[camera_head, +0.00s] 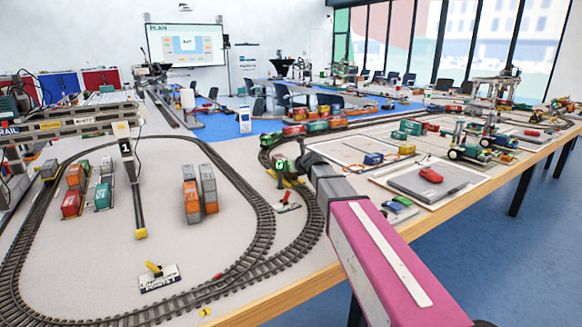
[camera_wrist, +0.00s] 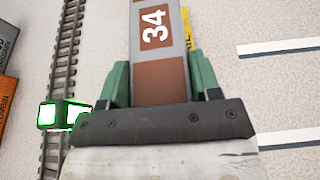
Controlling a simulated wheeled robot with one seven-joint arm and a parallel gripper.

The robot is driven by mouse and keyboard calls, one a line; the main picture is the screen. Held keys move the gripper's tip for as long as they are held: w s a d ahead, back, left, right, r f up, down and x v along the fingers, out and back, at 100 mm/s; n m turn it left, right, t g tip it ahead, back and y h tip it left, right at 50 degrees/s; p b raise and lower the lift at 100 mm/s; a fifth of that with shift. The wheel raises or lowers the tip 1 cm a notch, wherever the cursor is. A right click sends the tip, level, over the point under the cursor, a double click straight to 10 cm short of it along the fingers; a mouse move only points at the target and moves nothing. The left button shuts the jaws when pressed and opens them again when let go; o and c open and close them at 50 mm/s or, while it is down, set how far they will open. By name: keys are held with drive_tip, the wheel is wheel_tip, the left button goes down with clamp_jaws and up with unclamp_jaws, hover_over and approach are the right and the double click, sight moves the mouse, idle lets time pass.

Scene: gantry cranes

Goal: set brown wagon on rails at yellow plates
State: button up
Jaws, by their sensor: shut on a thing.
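In the wrist view my gripper (camera_wrist: 159,80) is shut, its green fingers on both sides of a wagon (camera_wrist: 153,75) with brown and grey panels and a white "34". The wagon is seen from above, over the pale table and to the right of a straight rail track (camera_wrist: 63,62). A yellow strip (camera_wrist: 187,24) shows along the wagon's right side; I cannot tell whether it is a plate.
The green signal stands close by the track, left of my gripper in the wrist view (camera_wrist: 64,115). Orange (camera_head: 191,200) and grey (camera_head: 208,188) containers stand inside the track loop. A crane frame (camera_head: 65,125) stands far left.

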drive_tip(key=shift+f, duration=0.1)
drive_tip(key=o, duration=1.1)
drive_tip(key=shift+c, duration=0.2)
drive_tip(key=v, duration=1.2)
drive_tip(key=shift+s+d, duration=0.1)
